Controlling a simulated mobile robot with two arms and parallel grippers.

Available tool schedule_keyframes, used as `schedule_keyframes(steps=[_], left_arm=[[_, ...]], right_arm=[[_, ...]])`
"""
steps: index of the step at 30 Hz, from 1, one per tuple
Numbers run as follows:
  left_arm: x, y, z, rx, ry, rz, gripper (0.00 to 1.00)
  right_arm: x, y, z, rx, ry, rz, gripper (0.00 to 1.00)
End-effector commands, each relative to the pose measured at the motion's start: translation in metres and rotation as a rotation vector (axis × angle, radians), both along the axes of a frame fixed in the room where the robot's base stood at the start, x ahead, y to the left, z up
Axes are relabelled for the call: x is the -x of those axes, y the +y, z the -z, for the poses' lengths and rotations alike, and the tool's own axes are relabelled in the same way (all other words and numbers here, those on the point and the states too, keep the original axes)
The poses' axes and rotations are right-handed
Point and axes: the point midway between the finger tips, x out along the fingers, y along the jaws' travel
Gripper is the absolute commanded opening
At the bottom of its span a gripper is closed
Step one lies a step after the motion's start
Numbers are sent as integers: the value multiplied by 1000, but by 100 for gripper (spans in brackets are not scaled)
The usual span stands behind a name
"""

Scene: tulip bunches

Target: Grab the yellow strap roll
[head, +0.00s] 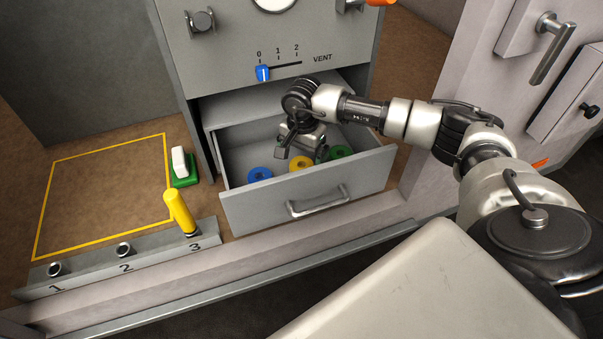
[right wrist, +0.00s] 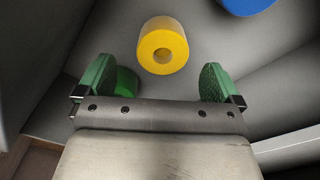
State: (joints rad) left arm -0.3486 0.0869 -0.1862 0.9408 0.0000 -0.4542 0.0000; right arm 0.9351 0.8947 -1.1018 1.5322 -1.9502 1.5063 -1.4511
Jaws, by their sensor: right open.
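The yellow strap roll (head: 300,163) lies in the open drawer, between a blue roll (head: 260,174) and a green roll (head: 340,152). In the right wrist view the yellow strap roll (right wrist: 163,45) sits ahead of the fingertips, roughly centred between them, with its hole showing. My right gripper (head: 300,153) is over the drawer, open and empty; its green finger pads also show in the right wrist view (right wrist: 157,83). The green roll (right wrist: 126,82) is partly hidden behind the left finger there. My left gripper is out of view.
The drawer front (head: 308,190) with its handle and the side walls surround the rolls. The cabinet (head: 270,40) rises behind. A yellow handle (head: 179,209) stands at slot 3 of the numbered rail. A green-and-white block (head: 181,165) is left of the drawer.

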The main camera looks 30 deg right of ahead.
Motion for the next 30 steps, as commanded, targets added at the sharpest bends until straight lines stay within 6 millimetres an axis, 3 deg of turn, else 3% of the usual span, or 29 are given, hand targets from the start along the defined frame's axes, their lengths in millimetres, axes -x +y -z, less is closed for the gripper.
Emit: schedule_keyframes(steps=[13, 22, 23, 30], left_arm=[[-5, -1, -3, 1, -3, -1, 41], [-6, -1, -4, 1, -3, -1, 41], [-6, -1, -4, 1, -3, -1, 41], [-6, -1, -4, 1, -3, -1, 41]], right_arm=[[-5, -4, 58, -1, 4, 0, 96], [-6, -5, 64, 0, 1, 0, 96], [-6, -5, 64, 0, 1, 0, 95], [-6, -5, 63, 0, 1, 0, 58]])
